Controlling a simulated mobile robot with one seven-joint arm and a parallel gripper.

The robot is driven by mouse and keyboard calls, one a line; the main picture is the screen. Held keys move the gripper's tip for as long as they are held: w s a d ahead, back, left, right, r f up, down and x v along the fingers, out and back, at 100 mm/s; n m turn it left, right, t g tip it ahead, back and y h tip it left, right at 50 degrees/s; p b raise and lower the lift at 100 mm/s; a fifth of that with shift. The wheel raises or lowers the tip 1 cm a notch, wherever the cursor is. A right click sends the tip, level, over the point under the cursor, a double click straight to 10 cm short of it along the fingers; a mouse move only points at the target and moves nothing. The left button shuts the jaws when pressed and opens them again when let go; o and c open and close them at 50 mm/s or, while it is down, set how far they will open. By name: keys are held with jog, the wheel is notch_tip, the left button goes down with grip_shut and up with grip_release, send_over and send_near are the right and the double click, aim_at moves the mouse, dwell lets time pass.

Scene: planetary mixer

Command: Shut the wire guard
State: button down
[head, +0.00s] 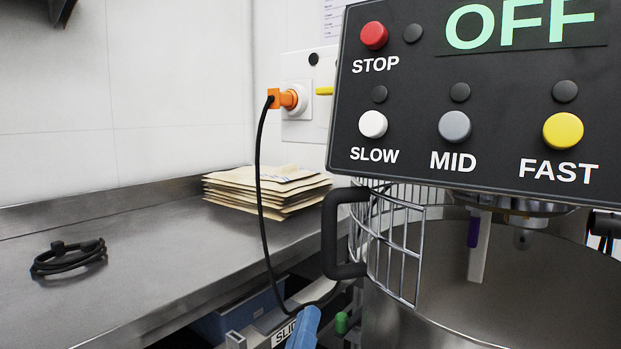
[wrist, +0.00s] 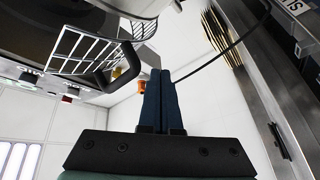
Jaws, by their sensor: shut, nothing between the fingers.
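The wire guard (head: 398,247) is a silver cage on the left side of the mixer bowl (head: 540,300). It stands swung aside, and the front of the bowl opening is uncovered. Its black handle (head: 332,235) sticks out to the left. The guard also shows at the upper left of the wrist view (wrist: 82,50). My gripper's blue fingers (head: 304,322) show at the bottom of the head view, below and left of the handle and apart from it. In the wrist view the fingers (wrist: 160,75) are shut together, with nothing between them.
The control panel (head: 470,110) reads OFF and overhangs the bowl. A steel counter (head: 130,260) on the left holds envelopes (head: 265,190) and a coiled black cable (head: 68,257). A power cord (head: 260,190) hangs from the orange plug (head: 288,99) left of the handle.

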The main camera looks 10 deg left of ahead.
jog(key=s+a+r+n+g+p, duration=0.35)
jog(key=r+n+p, duration=0.4)
jog(key=p, duration=1.35)
jog(key=w+d+f+p, duration=0.1)
jog(key=w+d+p, duration=0.1)
jog(key=w, duration=0.5)
jog(key=shift+w+d+n+p, duration=0.2)
jog(key=shift+d+n+p, duration=0.2)
jog(key=shift+d, duration=0.45)
jog(key=shift+t, duration=0.25)
